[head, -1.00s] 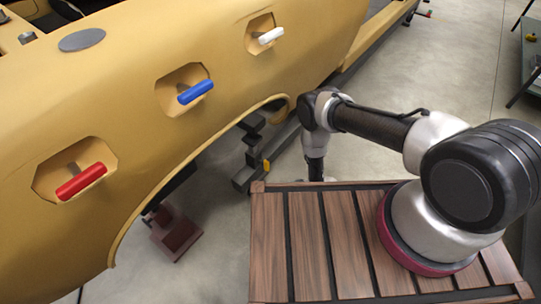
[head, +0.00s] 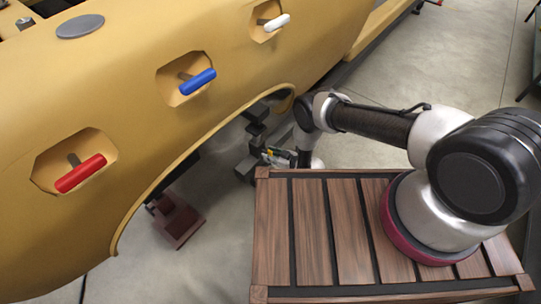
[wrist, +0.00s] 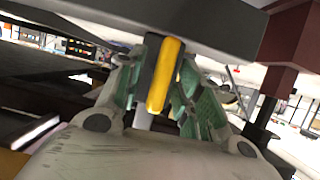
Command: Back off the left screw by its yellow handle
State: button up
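The yellow handle (wrist: 165,75) stands upright in the middle of the wrist view, under a dark grey beam. A pale shaft (wrist: 143,117) shows beside its lower end. My gripper (wrist: 168,80) has its green-padded fingers on either side of the handle, drawn in close against it. In the head view my gripper (head: 270,155) is small and partly hidden, low beside the dark stepped bracket (head: 254,135) under the yellow shell. The handle is hardly distinguishable there. The right-hand screw is not clearly seen.
The large yellow shell (head: 130,110) fills the left, with a red handle (head: 80,173), a blue handle (head: 197,81) and a white handle (head: 277,22) in recesses. A dark red block (head: 176,220) stands on the floor below it. Open floor (head: 455,60) lies behind my arm.

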jog(key=shift+a, duration=0.1)
grip_shut()
jog(key=shift+s+a+n+t+h, duration=0.15)
jog(key=shift+n+t+h, duration=0.2)
jog(key=shift+n, duration=0.45)
jog(key=shift+f+n+t+h, duration=0.1)
jog(key=shift+n+t+h, duration=0.25)
jog(key=shift+n+t, duration=0.4)
grip_release()
